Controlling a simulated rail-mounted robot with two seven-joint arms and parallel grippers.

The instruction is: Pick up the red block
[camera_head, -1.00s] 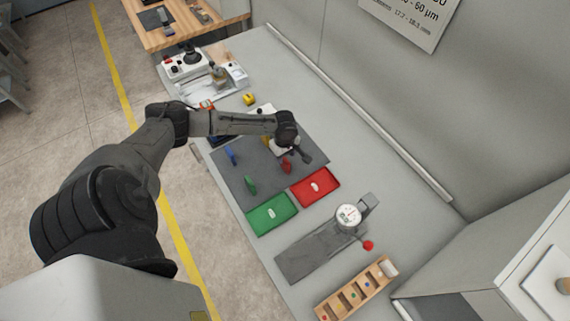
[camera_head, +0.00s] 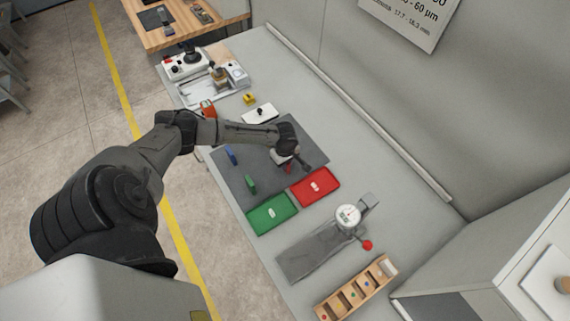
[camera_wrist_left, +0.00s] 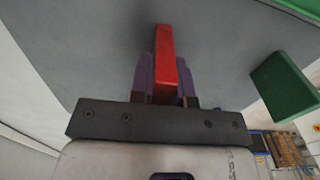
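The red block (camera_wrist_left: 165,65) stands between the two fingers of my left gripper (camera_wrist_left: 166,78) in the left wrist view. The fingers lie close along both its sides. Whether they press on it or a thin gap remains, I cannot tell. In the head view my left gripper (camera_head: 287,160) is low over the dark grey mat (camera_head: 270,178), and only a bit of the red block (camera_head: 288,169) shows beneath it. My right gripper is not in view.
A green block (camera_head: 251,185) and a blue block (camera_head: 231,155) stand on the mat. A green tray (camera_head: 254,221) and a red tray (camera_head: 326,196) lie at its near edge. A dial gauge (camera_head: 348,215) and a wooden rack (camera_head: 346,299) are nearer. A white device (camera_head: 250,115) stands beyond the mat.

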